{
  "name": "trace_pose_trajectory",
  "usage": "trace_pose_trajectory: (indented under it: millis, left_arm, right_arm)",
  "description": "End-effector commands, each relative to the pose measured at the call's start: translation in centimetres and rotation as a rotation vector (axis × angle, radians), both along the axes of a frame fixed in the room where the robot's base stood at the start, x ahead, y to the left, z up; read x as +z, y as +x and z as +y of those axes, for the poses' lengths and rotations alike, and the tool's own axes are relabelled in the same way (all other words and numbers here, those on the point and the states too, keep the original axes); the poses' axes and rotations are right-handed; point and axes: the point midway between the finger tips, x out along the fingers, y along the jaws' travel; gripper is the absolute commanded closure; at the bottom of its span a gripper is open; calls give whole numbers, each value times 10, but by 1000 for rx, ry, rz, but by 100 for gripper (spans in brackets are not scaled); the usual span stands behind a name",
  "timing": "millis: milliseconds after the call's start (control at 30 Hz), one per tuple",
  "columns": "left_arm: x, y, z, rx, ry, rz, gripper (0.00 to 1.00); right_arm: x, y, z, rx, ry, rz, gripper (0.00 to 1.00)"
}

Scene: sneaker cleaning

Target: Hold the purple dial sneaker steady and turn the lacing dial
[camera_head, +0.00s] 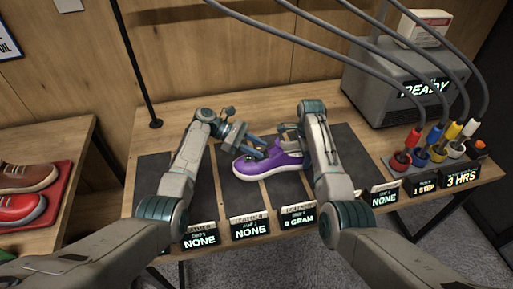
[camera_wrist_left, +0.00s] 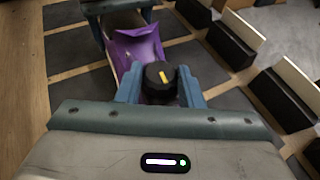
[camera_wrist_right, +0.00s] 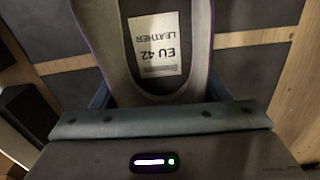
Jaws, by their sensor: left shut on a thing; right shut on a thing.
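The purple sneaker (camera_head: 268,164) with a pale sole lies on a dark mat on the workbench, between my two arms in the head view. In the left wrist view the left gripper (camera_wrist_left: 160,88) is shut on the black lacing dial (camera_wrist_left: 161,76), which carries a yellow mark. My right gripper (camera_wrist_right: 157,92) is shut across the sneaker's heel end. The right wrist view shows the insole label (camera_wrist_right: 157,43) reading EU 42 leather. The right fingertips are mostly hidden by the shoe.
Several label signs (camera_head: 251,226) line the bench's front edge. A grey machine (camera_head: 396,85) reading READY stands at the back right, with cables and coloured plugs (camera_head: 437,144) in front. Red and brown shoes (camera_head: 22,180) sit on a red mat on the left table.

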Motion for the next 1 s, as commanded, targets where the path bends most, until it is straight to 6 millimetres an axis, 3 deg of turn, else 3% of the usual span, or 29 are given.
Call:
trace_pose_trajectory:
  millis: [400, 967, 1000]
  left_arm:
    - [-2, 2, 0, -155, 5, 2, 89]
    - [-2, 1, -1, -180, 1, 3, 89]
    - [-2, 1, -1, -180, 1, 3, 60]
  right_arm:
    - [0, 0, 1, 4, 2, 1, 65]
    - [0, -1, 1, 3, 1, 2, 65]
    - [0, -1, 1, 2, 1, 2, 65]
